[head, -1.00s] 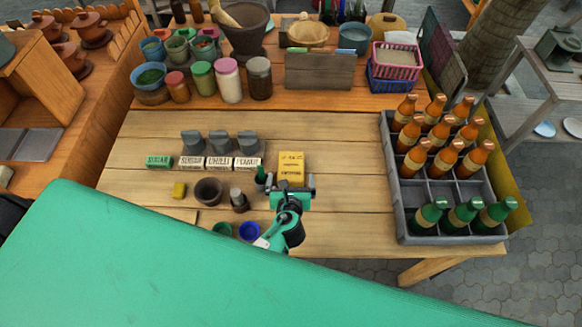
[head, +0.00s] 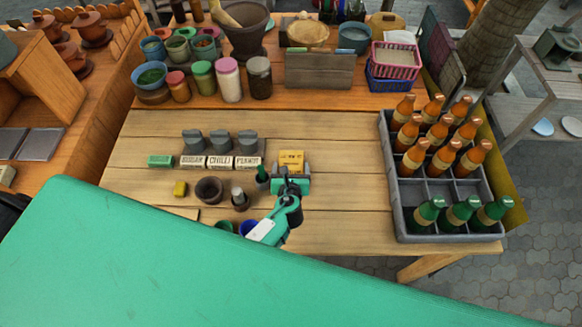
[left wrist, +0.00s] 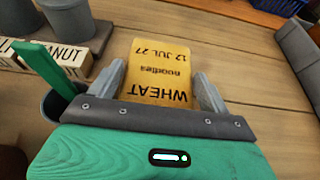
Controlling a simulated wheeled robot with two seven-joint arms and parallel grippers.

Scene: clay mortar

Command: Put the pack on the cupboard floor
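The pack (head: 291,156) is a yellow block marked WHEAT noodles, lying on the wooden table right of the row of small labelled boxes. In the left wrist view the pack (left wrist: 160,75) lies between the two grey fingers of my left gripper (left wrist: 160,85). The fingers stand apart, one along each side of the pack, very close to its edges; I cannot tell whether they touch it. In the head view my left gripper (head: 291,172) covers the pack's near end. My right gripper is not in view. I cannot make out a cupboard for certain.
A dark cup with a green stick (left wrist: 42,68) stands close to the gripper's left. Labelled boxes (head: 220,162), a brown bowl (head: 209,190) and a small jar (head: 239,200) are further left. A grey bottle crate (head: 415,228) stands right. The table between pack and crate is clear.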

